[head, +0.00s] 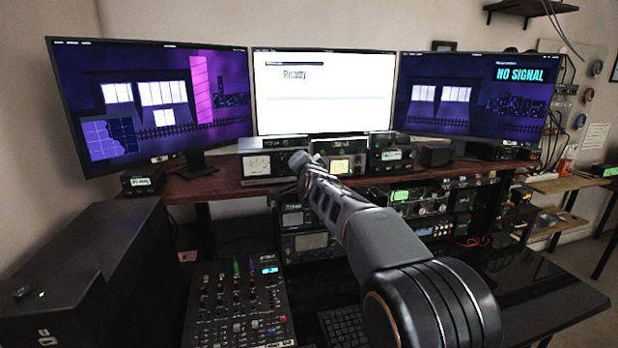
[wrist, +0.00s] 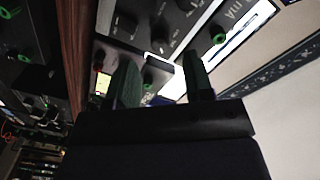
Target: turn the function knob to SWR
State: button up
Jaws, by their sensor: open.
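In the wrist view a dark panel (wrist: 145,18) with pale lettering carries several dark knobs, one of them a larger knob (wrist: 160,40) just beyond my fingertips. The lettering is too blurred to tell which is the function knob or where it points. My gripper (wrist: 163,72) has its two dark fingers apart, with nothing held between them. The fingertips look close to the panel, but contact cannot be told. In the head view my gripper (head: 299,160) is in front of the shelf units, beside a box with a pale meter (head: 258,166), and hides part of them.
Other radio units with lit displays (head: 340,166) sit right of my gripper. A mixer (head: 238,305) and a keyboard (head: 343,327) lie below. A black case (head: 95,260) fills the left. The desk's right end (head: 530,290) is clear.

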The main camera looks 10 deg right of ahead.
jog(key=s, duration=1)
jog(key=shift+a+r+b, duration=0.15)
jog(key=shift+a+b, duration=0.05)
jog(key=shift+b, duration=0.15)
